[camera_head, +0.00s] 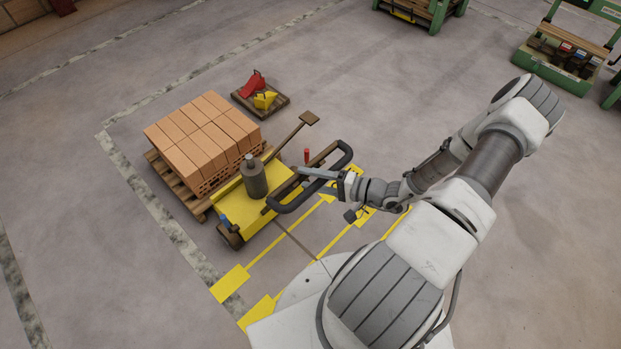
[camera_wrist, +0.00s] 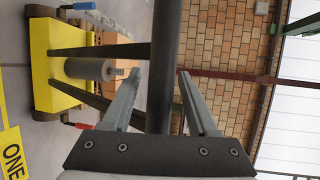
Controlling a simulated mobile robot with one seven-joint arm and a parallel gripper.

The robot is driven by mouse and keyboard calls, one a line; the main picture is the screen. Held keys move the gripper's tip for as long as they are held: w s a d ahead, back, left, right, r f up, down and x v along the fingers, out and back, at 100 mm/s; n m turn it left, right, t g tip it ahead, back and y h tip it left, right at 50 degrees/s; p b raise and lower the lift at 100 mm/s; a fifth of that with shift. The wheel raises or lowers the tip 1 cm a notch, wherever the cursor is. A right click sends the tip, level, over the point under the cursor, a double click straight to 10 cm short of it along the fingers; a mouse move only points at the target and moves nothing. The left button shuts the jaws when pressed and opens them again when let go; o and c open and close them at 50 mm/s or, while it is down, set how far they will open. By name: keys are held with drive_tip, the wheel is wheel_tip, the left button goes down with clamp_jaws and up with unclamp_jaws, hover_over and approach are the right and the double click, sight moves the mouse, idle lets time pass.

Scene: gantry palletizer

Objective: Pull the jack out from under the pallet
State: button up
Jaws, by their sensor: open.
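The yellow jack (camera_head: 236,211) stands against the near side of the wooden pallet (camera_head: 178,187), which carries a stack of orange bricks (camera_head: 200,140). Its forks are hidden from view. A grey cylinder (camera_head: 254,178) stands on the jack, and a dark looped handle (camera_head: 347,152) reaches toward me. My gripper (camera_head: 305,175) is open at this handle. In the wrist view, the open fingers of my gripper (camera_wrist: 160,75) have a dark handle bar (camera_wrist: 164,40) between them, with visible gaps on both sides. The yellow body of the jack (camera_wrist: 42,65) lies behind, at left.
Yellow floor markings (camera_head: 231,283) lie on the near side of the jack. A small pallet with red and yellow items (camera_head: 262,99) stands behind the bricks. Green racks (camera_head: 553,70) are at the upper right.

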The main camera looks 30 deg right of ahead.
clamp_jaws()
idle(1.4)
